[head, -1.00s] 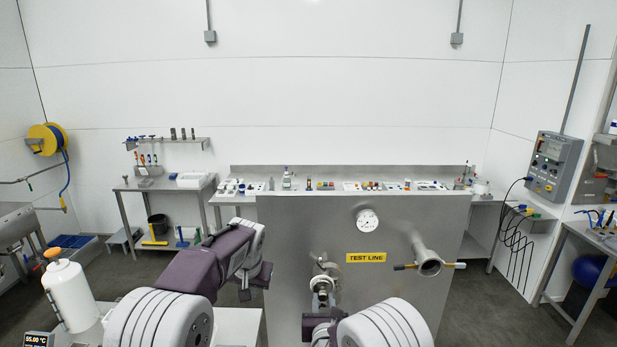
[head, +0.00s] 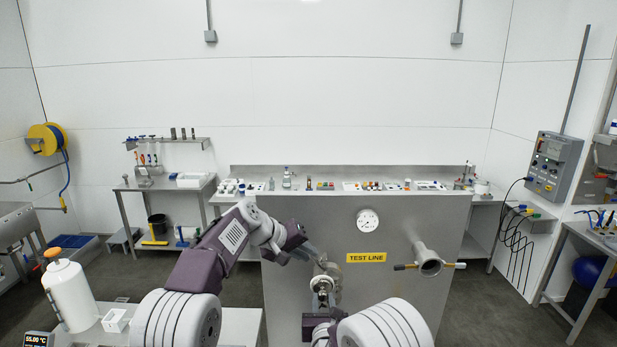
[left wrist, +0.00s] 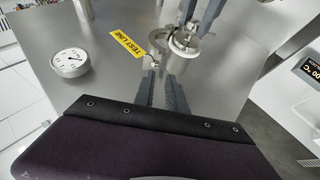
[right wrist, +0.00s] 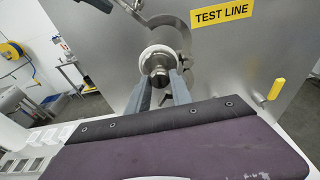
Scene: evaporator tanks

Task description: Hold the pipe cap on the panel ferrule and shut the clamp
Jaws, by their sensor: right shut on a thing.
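The steel pipe cap (right wrist: 156,64) is in front of the panel ferrule, which it mostly hides; I cannot tell whether they touch. My right gripper (right wrist: 161,88) is shut on the cap. In the head view the cap (head: 322,284) sits just above my right gripper (head: 321,308). The clamp (right wrist: 181,28) hangs open around the ferrule, one curved arm swung out above and right. In the left wrist view the clamp (left wrist: 157,40) is beside the cap (left wrist: 190,42). My left gripper (left wrist: 161,84) is open and empty, just short of the clamp; in the head view (head: 312,252) it is at its upper left.
The steel panel (head: 400,225) carries a gauge (head: 367,220), a yellow TEST LINE label (head: 366,257) and a pipe stub (head: 428,261) with side handles on the right. A yellow handle (right wrist: 276,89) sticks out right of the cap. A white bottle (head: 70,293) stands at lower left.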

